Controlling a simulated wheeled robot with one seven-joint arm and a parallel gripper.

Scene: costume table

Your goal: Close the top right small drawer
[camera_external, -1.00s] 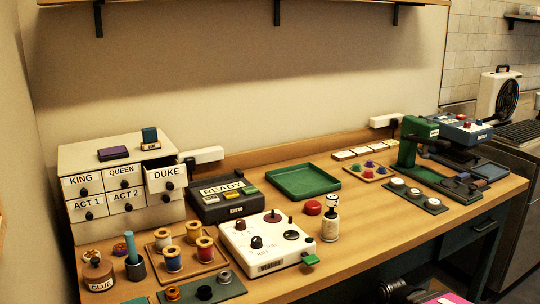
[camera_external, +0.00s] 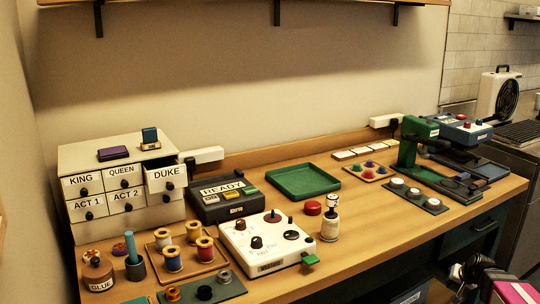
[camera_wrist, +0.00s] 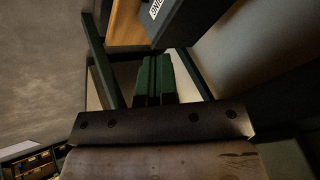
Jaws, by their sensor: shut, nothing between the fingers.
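The top right small drawer (camera_external: 165,178), labelled DUKE, sticks out from the front of the white drawer cabinet (camera_external: 80,152). It has a dark round knob, and a dark gap shows behind its front. The KING, QUEEN, ACT 1 and ACT 2 drawers sit flush. My gripper (camera_wrist: 154,98) shows in the wrist view, its two fingers together with nothing between them. It is away from the cabinet, which is not seen in that view. In the external view only part of my arm shows at the bottom right; the fingertips cannot be made out there.
A purple box (camera_external: 113,153) and a small blue-green item (camera_external: 150,136) sit on the cabinet. The READY box (camera_external: 225,200) stands right of the DUKE drawer. Thread spools on a tray (camera_external: 190,268) and a glue pot (camera_external: 97,275) stand in front. A dark labelled box (camera_wrist: 180,20) shows in the wrist view.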

